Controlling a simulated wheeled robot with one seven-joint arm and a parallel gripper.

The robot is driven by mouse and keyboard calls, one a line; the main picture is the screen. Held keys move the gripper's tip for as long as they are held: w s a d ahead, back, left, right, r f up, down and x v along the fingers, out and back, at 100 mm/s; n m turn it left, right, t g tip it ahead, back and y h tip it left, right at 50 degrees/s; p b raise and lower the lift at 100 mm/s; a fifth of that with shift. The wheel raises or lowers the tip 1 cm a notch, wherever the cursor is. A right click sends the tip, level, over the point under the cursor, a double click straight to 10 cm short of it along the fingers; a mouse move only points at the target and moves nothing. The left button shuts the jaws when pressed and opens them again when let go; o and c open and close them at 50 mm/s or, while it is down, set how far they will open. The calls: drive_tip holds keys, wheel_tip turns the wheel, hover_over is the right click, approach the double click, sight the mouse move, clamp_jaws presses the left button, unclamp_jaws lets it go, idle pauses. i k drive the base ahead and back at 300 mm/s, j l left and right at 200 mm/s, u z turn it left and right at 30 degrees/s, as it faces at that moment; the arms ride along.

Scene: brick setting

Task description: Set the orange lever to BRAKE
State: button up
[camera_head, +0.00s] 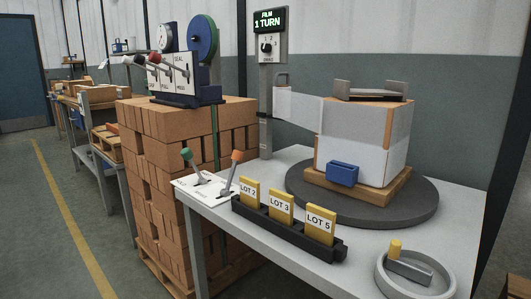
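The orange lever (236,156) stands on a white plate (207,190) at the left end of the table. Its orange knob tops a grey shaft that leans up and to the right. A second lever with a green knob (187,155) stands to its left on the same plate and leans up and to the left. The lettering on the plate is too small to read, so I cannot tell which position is BRAKE. My gripper is not in view.
A black rack (335,252) holds yellow cards LOT 2, LOT 3 and LOT 5, right of the orange lever. A wrapped load (362,135) sits on a dark turntable (400,211). A brick stack (180,125) stands behind the levers; a grey ring tray (381,273) lies at front right.

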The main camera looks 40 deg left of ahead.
sight(237, 155)
drive_tip(key=j, duration=2.35)
drive_tip(key=i+z, duration=0.05)
drive_tip(key=i, duration=0.05)
